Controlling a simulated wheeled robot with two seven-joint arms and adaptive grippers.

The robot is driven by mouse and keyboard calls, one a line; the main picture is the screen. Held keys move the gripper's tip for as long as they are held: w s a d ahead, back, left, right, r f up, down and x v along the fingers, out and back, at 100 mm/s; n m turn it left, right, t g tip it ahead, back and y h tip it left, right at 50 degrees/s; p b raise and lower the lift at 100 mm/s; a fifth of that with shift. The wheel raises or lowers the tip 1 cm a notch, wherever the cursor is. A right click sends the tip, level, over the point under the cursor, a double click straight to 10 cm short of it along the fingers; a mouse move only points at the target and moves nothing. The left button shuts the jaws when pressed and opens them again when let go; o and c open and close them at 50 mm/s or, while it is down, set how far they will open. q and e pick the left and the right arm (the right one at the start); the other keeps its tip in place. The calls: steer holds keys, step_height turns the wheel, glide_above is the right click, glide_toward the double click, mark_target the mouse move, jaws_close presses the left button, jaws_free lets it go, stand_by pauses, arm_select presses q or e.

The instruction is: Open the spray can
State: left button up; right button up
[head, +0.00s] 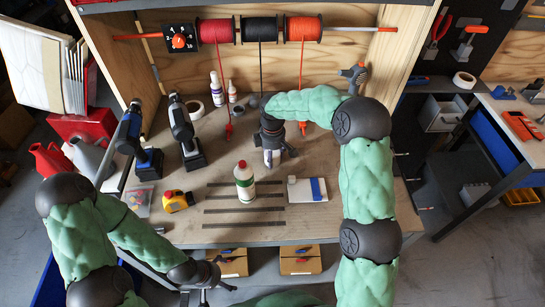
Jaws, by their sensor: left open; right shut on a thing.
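A white bottle with a red cap and a green label (244,185) stands upright at the middle front of the workbench; I cannot tell whether it is the spray can. My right gripper (270,157) points down over the bench just behind and to the right of that bottle, apart from it. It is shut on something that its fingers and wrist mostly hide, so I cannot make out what. My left gripper (226,275) is open and empty in front of the bench's front edge, low in the view.
Dark strips (243,210) lie on the workbench (330,215). A white-and-blue box (307,189) lies on the right, a yellow tape measure (177,201) on the left. Power drills (187,135) stand at the left. White bottles (217,88) stand behind. Filament spools (260,29) hang above.

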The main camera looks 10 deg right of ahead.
steer(key=shift+r, duration=0.1)
steer(key=o, duration=1.3)
step_height(320, 180, up, 12)
steer(key=p, duration=0.4)
